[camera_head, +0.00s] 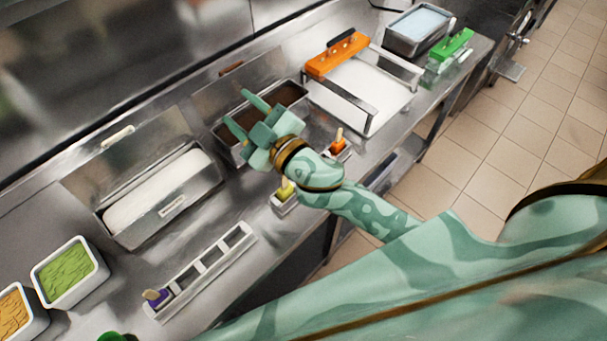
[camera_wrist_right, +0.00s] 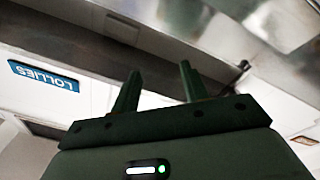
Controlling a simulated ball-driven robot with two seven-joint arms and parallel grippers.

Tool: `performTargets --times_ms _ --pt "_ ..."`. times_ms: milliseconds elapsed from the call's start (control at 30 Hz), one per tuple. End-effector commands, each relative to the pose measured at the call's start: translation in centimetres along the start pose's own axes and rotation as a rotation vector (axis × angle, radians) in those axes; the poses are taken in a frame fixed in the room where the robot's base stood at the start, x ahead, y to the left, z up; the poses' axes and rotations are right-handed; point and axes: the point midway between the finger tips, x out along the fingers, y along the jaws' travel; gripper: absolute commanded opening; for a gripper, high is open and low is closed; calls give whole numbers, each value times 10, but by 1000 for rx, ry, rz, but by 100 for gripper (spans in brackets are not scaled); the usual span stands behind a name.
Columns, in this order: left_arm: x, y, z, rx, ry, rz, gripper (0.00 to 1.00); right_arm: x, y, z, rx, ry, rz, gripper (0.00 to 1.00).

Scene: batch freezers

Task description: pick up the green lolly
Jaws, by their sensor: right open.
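No lolly in view is clearly green. A small yellow-green piece (camera_head: 285,189) with a pale stick stands at the counter's front edge, partly hidden behind my right wrist; I cannot tell if it is the green lolly. An orange lolly (camera_head: 339,147) with its stick up is right of my wrist. A purple lolly (camera_head: 156,298) sits in the near end of a slotted metal holder (camera_head: 190,288). My right gripper (camera_head: 238,108) is open and empty above a brown-filled tub. Its two fingers show apart in the right wrist view (camera_wrist_right: 159,88). My left gripper is not in view.
A white-filled tub (camera_head: 207,188) and a green-filled tub (camera_head: 42,288) stand left. An orange-handled frame (camera_head: 326,62) is at the back right, near a green-handled piece (camera_head: 457,40). A "LOLLIES" sign (camera_wrist_right: 44,76) is upside down.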

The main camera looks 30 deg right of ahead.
Motion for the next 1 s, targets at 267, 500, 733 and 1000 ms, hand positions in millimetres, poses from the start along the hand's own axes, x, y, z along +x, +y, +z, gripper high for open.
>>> performTargets --times_ms 267,500,733,1000 --pt "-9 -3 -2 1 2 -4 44 -25 -103 -137 -251 721 -865 45" --pt "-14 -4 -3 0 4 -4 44 -59 -60 14 -648 -7 -1591 45" --pt "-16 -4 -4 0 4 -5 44 -64 44 82 -724 -697 -1558 45" --pt "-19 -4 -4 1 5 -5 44 -71 33 120 -718 -785 -1539 45"
